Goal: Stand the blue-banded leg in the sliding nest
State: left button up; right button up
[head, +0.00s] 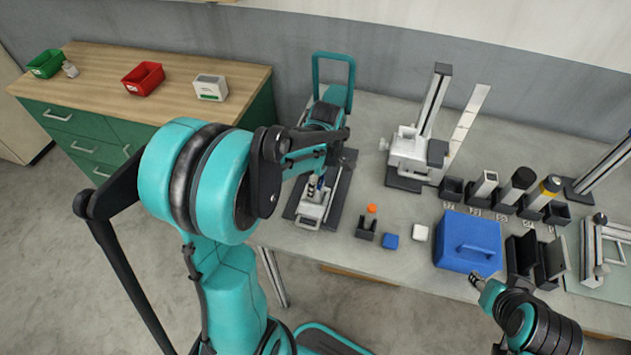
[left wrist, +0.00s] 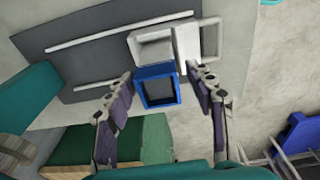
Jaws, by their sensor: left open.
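The sliding nest (head: 313,211) is a white carriage on a dark base plate (head: 341,190) below my left gripper in the head view. In the left wrist view the white nest (left wrist: 152,48) is at the top middle, with its plate and rods behind. The blue-banded leg (left wrist: 158,91) shows there as a blue square rim around a grey inside, next to the nest's white walls. My left gripper (left wrist: 160,92) is open, with one finger on each side of the leg. I cannot tell how deep the leg sits in the nest. My right gripper (head: 477,281) is beside the blue case, its fingers unclear.
A blue case (head: 468,242) stands at the table's front, near small blue (head: 391,241) and white (head: 420,233) blocks and an orange-topped piece (head: 371,209). A yellow-banded post (head: 548,188) stands in the holder row. A white upright fixture (head: 410,150) stands behind.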

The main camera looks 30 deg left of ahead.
pick_arm(q)
jog(key=shift+r, duration=0.25)
notch_tip(320, 180, up, 11)
jog(key=d+p, duration=0.1)
jog(key=p, duration=0.3)
jog(key=s+d+r+m+t+h, duration=0.1)
jog(key=s+d+m+t, duration=0.6)
jog(key=m, duration=1.3)
jog(key=s+d+r, duration=0.1)
jog(key=s+d, duration=0.1)
jog(key=s, duration=0.2)
jog(key=shift+d+m, duration=0.3)
jog(key=shift+f, duration=0.1)
